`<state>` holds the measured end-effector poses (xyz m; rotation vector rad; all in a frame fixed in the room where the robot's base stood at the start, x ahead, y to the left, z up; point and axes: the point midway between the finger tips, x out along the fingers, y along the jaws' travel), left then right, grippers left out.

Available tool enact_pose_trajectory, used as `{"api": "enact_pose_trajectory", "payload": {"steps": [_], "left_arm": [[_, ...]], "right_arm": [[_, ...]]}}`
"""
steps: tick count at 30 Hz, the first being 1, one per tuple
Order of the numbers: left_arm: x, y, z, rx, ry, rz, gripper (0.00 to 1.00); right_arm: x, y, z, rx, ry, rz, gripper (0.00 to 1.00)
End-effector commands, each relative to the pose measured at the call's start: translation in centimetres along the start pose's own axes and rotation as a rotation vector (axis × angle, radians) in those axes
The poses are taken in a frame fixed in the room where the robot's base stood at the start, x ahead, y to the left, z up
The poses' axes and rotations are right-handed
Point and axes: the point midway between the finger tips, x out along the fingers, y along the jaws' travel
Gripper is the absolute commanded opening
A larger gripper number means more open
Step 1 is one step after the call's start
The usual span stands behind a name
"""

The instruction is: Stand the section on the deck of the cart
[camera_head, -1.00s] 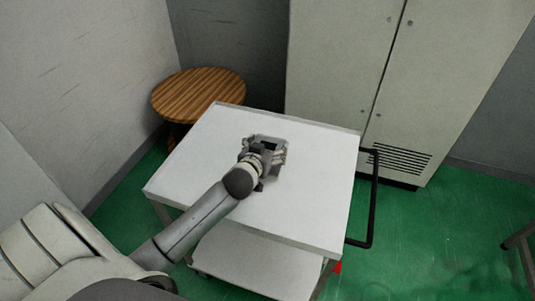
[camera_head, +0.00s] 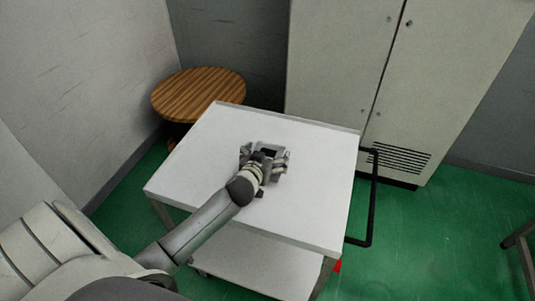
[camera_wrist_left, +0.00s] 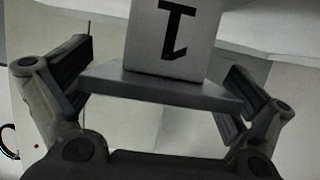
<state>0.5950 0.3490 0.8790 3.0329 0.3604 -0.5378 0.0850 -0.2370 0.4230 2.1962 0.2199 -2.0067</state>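The section is a small grey block with a dark patch on its top in the head view (camera_head: 271,147). It is on the white deck of the cart (camera_head: 215,150), near the middle. In the left wrist view the section shows a pale face marked "1" (camera_wrist_left: 172,35) above a flat grey base plate. My left gripper (camera_head: 265,160) is low at the section's near side. The section's underside is hidden. My right gripper is not in view.
A round wooden stool (camera_head: 198,92) stands behind the cart at the left. A grey cabinet (camera_head: 340,70) stands behind it. The cart's black handle (camera_head: 373,205) is at its right. Most of the deck is clear.

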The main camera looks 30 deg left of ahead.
Motion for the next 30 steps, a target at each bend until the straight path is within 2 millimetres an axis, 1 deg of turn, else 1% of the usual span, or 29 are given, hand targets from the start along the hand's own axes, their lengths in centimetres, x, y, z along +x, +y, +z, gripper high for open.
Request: {"api": "enact_pose_trajectory", "payload": {"steps": [5, 8, 11, 14, 24, 30], "left_arm": [[0.0, 0.0, 0.0, 0.0, 0.0, 0.0, 1.0], [-0.1, 0.0, -0.4, 0.001, 0.001, 0.0, 1.0], [-0.8, 0.0, -0.2, 0.0, 0.0, 0.001, 1.0], [-2.0, 0.1, -0.1, 0.0, 0.0, 0.002, 1.0], [-7.7, 0.0, -0.1, -0.001, -0.001, 0.001, 1.0], [-10.5, 0.0, -0.1, -0.001, -0.001, 0.001, 1.0]], "right_arm": [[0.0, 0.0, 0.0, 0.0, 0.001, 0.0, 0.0], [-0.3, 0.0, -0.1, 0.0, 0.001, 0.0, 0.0], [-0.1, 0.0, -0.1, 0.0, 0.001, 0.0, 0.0], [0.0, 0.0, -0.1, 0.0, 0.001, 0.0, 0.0], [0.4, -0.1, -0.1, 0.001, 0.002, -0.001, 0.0], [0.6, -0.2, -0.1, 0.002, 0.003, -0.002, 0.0]]}}
